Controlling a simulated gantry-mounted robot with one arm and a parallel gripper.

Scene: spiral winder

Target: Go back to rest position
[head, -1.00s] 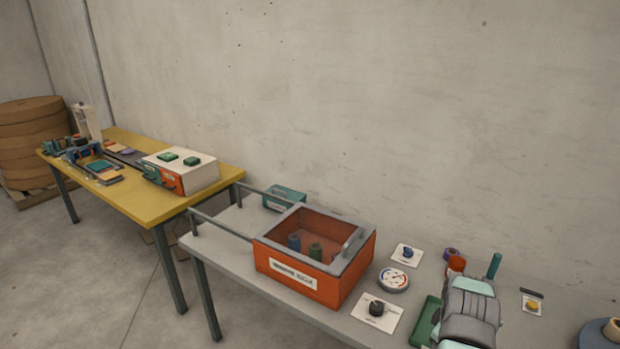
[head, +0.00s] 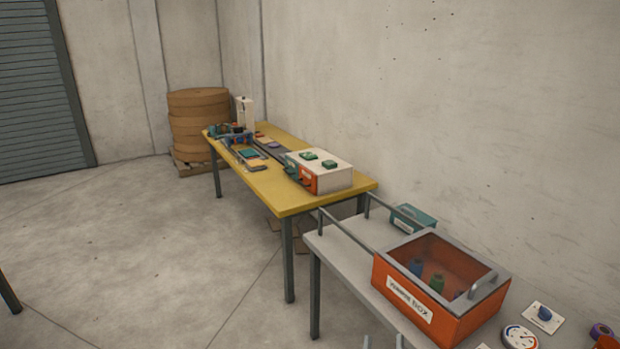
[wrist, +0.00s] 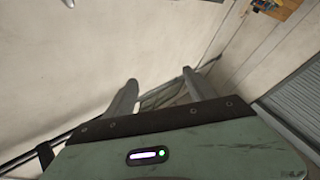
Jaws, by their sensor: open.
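My gripper (wrist: 160,78) shows in the wrist view with its two grey fingers spread apart and nothing between them. It is clear of any object there, with a pale wall and some cables beyond the fingers. In the head view, two grey prongs at the bottom edge look like the fingertips of my gripper (head: 383,342), in front of the grey table (head: 352,262). The rest of the arm is out of the head view.
An orange box with a clear lid (head: 445,318) stands on the grey table, with a teal box (head: 412,218) behind it. A yellow table (head: 283,198) carries a white-topped control box (head: 325,168). Brown stacked rolls (head: 195,125) stand at the back.

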